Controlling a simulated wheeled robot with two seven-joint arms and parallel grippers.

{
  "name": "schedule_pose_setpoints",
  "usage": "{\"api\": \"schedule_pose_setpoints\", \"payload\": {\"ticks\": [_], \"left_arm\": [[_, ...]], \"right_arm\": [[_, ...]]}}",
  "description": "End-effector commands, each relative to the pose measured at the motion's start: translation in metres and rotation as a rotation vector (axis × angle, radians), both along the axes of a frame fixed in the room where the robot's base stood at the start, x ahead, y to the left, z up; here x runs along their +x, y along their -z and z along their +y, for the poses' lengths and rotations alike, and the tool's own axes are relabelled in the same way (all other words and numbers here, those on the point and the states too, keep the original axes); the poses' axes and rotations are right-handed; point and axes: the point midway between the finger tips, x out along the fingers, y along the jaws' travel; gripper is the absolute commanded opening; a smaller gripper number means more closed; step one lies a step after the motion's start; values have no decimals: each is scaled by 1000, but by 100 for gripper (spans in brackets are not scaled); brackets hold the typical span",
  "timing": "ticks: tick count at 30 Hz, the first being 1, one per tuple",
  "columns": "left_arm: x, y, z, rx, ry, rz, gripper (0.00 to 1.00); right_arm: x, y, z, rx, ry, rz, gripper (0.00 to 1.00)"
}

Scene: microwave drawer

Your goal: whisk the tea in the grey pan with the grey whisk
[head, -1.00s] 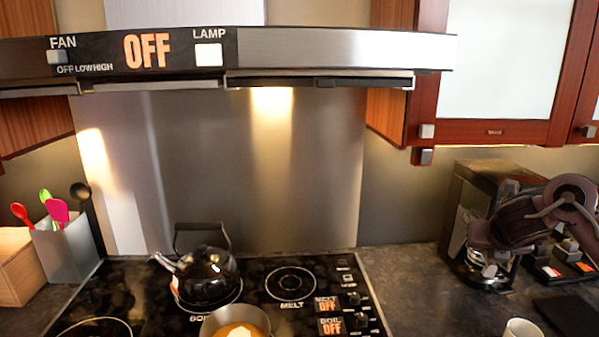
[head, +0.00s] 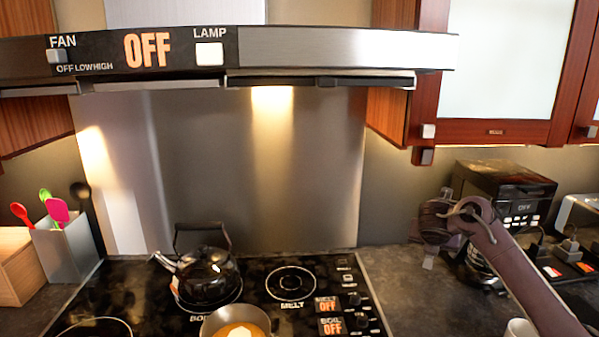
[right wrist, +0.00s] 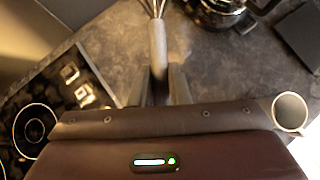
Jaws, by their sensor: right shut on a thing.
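The grey pan (head: 207,322) stands at the front of the cooktop, cut off by the bottom edge of the head view. Orange-brown tea (head: 228,332) with a pale patch is in it. My right gripper (head: 429,252) is over the counter to the right of the cooktop, well apart from the pan. In the right wrist view my right gripper (right wrist: 158,86) is shut on the handle of the grey whisk (right wrist: 158,48). The whisk's wires run out of the top of that view. My left gripper is not in view.
A dark kettle (head: 206,275) stands behind the pan. A coffee machine (head: 505,195) stands on the counter behind my right arm. A white mug (head: 517,328) is at the front right. A utensil holder (head: 66,252) is at the left. The range hood (head: 330,50) overhangs the cooktop.

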Motion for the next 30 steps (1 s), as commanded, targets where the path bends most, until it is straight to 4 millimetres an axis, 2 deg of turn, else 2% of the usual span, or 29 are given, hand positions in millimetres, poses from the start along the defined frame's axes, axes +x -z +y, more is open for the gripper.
{"api": "schedule_pose_setpoints", "payload": {"ticks": [8, 15, 21, 30], "left_arm": [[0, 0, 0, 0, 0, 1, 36], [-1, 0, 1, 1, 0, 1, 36], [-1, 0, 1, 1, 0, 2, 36], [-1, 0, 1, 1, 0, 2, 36]], "right_arm": [[-24, 40, -27, 0, -43, 5, 0], [-63, 73, -71, -1, -139, 3, 0], [-92, 80, -105, -2, -225, -1, 0], [-110, 78, -125, 2, -289, -2, 0]]}}
